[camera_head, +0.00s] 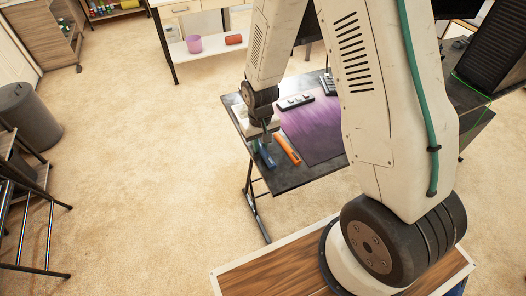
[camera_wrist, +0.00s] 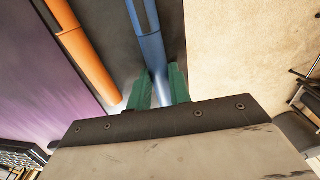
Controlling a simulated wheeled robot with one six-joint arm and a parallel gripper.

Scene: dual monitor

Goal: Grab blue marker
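The blue marker (camera_wrist: 151,45) lies on the dark desk top and runs out of the top of the wrist view. In the head view the blue marker (camera_head: 267,157) is near the desk's left front edge. My gripper (camera_wrist: 160,76) has its two green fingers apart, one on each side of the marker's narrow end. Whether they press on it is not clear. In the head view my gripper (camera_head: 266,138) is low over the desk at the marker's far end, its fingers too small to judge.
An orange marker (camera_head: 287,149) lies beside the blue one, and it also shows in the wrist view (camera_wrist: 86,50). A purple mat (camera_head: 316,128) lies right of it on the dark desk (camera_head: 286,181). Open carpet is left of the desk.

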